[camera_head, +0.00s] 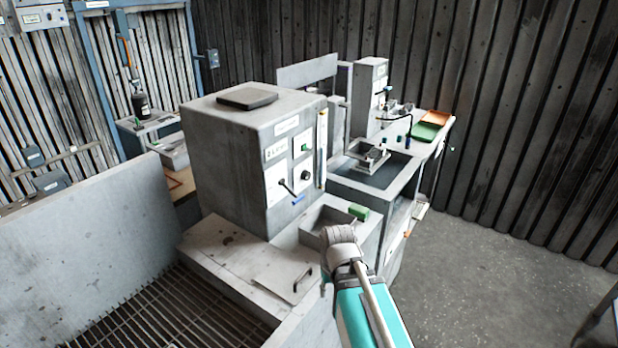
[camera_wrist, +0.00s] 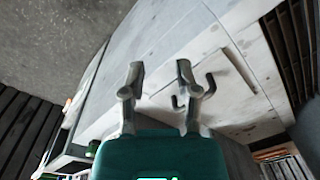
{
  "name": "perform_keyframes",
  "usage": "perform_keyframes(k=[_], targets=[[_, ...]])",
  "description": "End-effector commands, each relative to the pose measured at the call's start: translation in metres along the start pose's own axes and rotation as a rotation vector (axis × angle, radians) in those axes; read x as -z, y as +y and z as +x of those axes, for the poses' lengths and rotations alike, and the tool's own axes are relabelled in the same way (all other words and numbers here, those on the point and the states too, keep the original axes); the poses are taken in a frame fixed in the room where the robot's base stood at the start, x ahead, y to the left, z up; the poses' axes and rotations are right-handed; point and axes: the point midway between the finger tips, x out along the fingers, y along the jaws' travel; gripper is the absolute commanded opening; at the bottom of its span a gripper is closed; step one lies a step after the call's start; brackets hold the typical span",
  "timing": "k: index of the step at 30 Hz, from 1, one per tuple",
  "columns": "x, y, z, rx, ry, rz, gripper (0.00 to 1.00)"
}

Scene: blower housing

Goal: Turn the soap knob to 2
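A grey cabinet (camera_head: 235,150) has a control panel on its right-hand face. The panel carries a black round knob (camera_head: 306,178), a small knob above it (camera_head: 304,147), and a lever with a blue end (camera_head: 291,192). The labels are too small to read, so I cannot tell which control is the soap knob or its setting. In the wrist view my gripper (camera_wrist: 158,78) has two fingers spread apart with nothing between them, above a pale worktop. In the head view my arm reaches in from the lower right, in front of and below the panel; its fingertips are hidden there.
A recessed basin (camera_head: 325,218) with a green block (camera_head: 359,212) lies below the panel. A flat plate with a handle (camera_head: 290,277) is in front. A floor-like grating (camera_head: 165,315) and a grey side wall (camera_head: 90,245) are left. Bare floor lies right.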

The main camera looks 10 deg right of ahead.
Motion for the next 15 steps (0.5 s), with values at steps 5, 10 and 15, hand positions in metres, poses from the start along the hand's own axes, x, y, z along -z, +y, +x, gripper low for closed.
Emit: perform_keyframes(k=[5,10,15], targets=[[0.035,-0.007,0.01,0.125,0.06,-0.08,0.84],[0.082,-0.014,0.014,0.293,0.18,-0.189,0.9],[0.133,-0.016,0.008,0.448,0.35,-0.292,0.9]])
